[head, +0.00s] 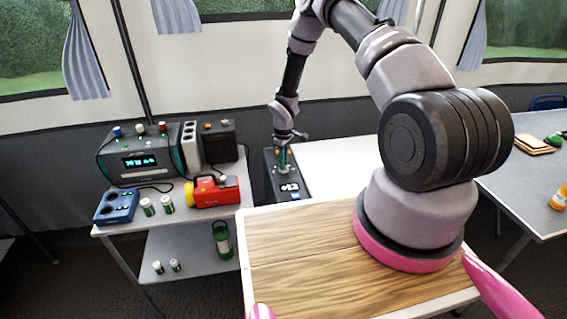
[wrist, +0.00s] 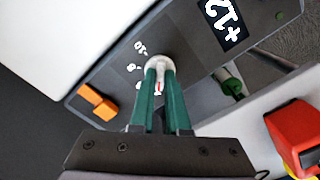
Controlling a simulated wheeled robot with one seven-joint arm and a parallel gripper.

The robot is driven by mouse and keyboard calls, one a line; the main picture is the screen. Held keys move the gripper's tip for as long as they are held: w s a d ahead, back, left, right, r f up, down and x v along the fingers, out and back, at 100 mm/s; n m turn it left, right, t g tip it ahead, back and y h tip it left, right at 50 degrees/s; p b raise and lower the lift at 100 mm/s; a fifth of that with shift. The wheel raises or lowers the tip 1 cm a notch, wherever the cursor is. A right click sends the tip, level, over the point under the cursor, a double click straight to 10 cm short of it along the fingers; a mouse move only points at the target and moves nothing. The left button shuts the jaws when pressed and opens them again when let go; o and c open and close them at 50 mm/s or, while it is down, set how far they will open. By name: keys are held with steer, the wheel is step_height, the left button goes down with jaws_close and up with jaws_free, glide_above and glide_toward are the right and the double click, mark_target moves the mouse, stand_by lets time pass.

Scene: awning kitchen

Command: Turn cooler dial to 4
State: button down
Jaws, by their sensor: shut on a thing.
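The cooler (head: 269,180) is a dark grey box beside its white part. Its panel (wrist: 120,70) fills much of the wrist view, with a display (wrist: 224,22) reading +12. The dial (wrist: 158,62) is a round, pale knob with small white numbers to its left. My gripper (wrist: 160,80) has green fingers closed on the dial from both sides. A small red mark shows between the fingers; which number the dial points at is partly hidden. In the head view my gripper (head: 283,165) reaches down onto the cooler's panel, and the dial is hard to make out.
An orange switch (wrist: 97,102) sits on the panel left of my gripper. A shelf table (head: 237,192) stands close left, with a red and yellow flashlight (head: 212,191), a power station (head: 140,158), a blue socket box (head: 116,206) and small cans.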

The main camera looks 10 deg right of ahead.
steer(key=c, duration=0.9)
jaws_free()
step_height(320, 180, up, 11)
